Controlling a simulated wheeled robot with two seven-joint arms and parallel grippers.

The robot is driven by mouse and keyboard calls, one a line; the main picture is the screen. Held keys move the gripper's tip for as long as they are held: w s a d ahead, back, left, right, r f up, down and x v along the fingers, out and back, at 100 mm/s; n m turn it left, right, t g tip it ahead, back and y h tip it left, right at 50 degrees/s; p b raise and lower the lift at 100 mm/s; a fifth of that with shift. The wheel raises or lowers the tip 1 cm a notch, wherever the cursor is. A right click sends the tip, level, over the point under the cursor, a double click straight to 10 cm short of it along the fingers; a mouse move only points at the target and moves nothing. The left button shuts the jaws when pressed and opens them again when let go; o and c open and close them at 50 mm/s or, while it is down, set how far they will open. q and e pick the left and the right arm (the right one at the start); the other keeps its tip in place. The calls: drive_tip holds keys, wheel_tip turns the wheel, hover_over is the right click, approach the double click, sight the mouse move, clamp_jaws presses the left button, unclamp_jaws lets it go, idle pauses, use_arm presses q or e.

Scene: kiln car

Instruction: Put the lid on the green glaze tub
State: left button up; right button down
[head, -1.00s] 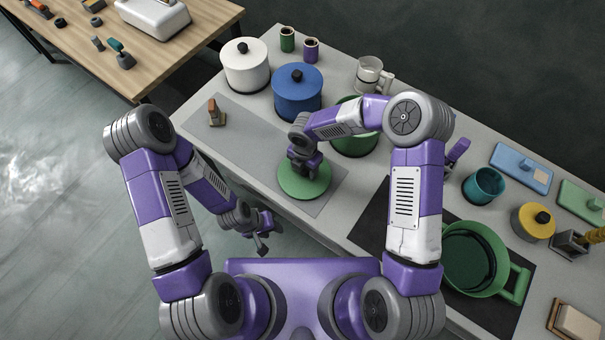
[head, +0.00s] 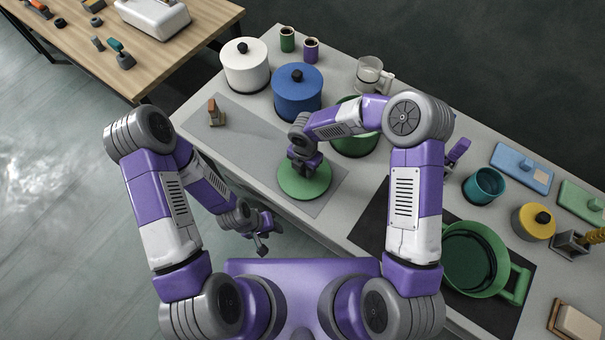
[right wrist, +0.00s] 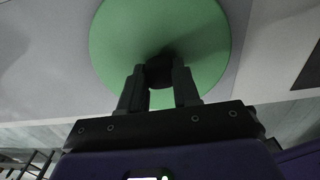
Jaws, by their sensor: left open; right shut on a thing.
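The round green lid (head: 303,188) with a dark knob is over the grey mat at the counter's front. My right gripper (head: 304,168) is shut on its knob from above; the right wrist view shows the dark knob (right wrist: 159,70) between the fingers and the green disc (right wrist: 125,45) beyond. I cannot tell whether the lid touches the mat. A green tub (head: 352,146) stands behind the lid, partly hidden by my right forearm; no lid shows on it. My left gripper (head: 262,238) is open and empty, off the counter's front edge.
A lidded white tub (head: 246,68) and a lidded blue tub (head: 297,96) stand left of the green tub. An open green pot with handles (head: 475,262) sits on a black mat at right. A small brown-and-grey item (head: 216,113) stands on the grey mat (head: 240,130), otherwise clear at left.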

drive_tip(key=shift+r+p, duration=0.4)
drive_tip(key=shift+r, duration=0.1)
idle(0.6)
drive_tip(key=shift+r+p, duration=1.2)
drive_tip(key=shift+r, duration=0.45)
wheel_tip(320, 180, up, 12)
drive_tip(key=r+p, duration=0.1)
drive_tip(key=p, duration=0.8)
drive_tip(key=w+d+f, duration=0.1)
drive_tip(key=w+d, duration=0.6)
drive_tip(key=d, duration=0.1)
drive_tip(key=w+d+f, duration=0.2)
drive_tip(key=w+d, duration=0.6)
drive_tip(key=d, duration=0.1)
drive_tip(key=shift+w+f, duration=0.15)
drive_tip(key=shift+f, duration=0.15)
idle(1.1)
drive_tip(key=shift+d, duration=0.1)
drive_tip(key=shift+f, duration=0.1)
